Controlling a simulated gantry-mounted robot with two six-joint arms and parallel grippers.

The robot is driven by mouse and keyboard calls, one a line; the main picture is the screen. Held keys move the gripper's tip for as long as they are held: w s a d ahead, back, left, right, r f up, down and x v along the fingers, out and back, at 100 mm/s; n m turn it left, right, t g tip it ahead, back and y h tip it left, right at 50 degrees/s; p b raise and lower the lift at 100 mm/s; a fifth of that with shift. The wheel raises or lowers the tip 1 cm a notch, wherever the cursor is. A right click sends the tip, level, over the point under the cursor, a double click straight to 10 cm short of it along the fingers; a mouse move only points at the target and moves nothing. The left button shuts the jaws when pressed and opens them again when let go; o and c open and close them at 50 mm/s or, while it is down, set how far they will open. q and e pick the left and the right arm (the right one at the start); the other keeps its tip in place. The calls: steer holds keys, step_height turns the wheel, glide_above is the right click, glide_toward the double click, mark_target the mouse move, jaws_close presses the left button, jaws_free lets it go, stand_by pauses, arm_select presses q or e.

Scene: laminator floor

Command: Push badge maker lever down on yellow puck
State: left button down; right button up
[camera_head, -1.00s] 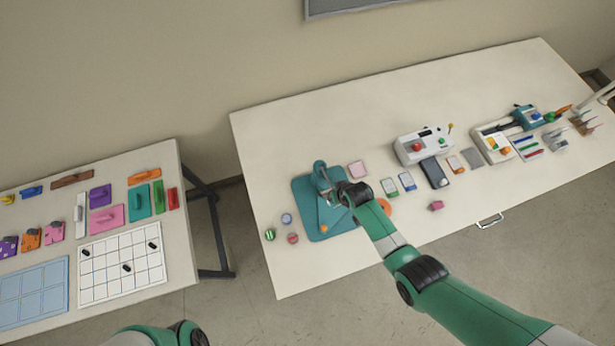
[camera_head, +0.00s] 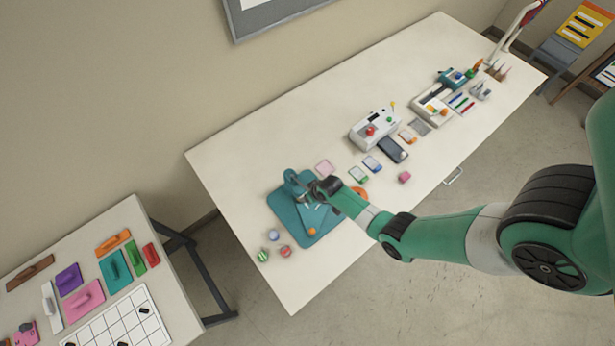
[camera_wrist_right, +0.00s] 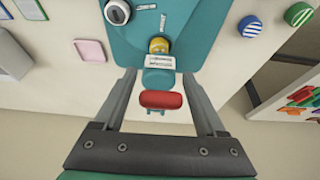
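The teal badge maker (camera_head: 293,185) stands on a teal mat (camera_head: 285,213) near the left end of the long table. In the right wrist view, a yellow puck (camera_wrist_right: 159,45) sits on the badge maker's teal body (camera_wrist_right: 188,52). A red lever grip (camera_wrist_right: 160,100) lies nearer my wrist camera. My right gripper (camera_head: 314,193) is at the badge maker, partly hiding it. In the right wrist view, its fingers (camera_wrist_right: 160,78) are spread on either side of the lever, with gaps between. I cannot tell whether it touches the lever. My left gripper is not in view.
Green (camera_head: 263,254), blue (camera_head: 273,234) and red (camera_head: 285,251) round pucks lie beside the mat. A pink square (camera_head: 324,167) lies behind it. A white machine (camera_head: 374,129) and small cards are further right. A second table (camera_head: 165,295) stands at left, across a gap.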

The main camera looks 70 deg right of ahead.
jaws_close()
stand_by(1.2)
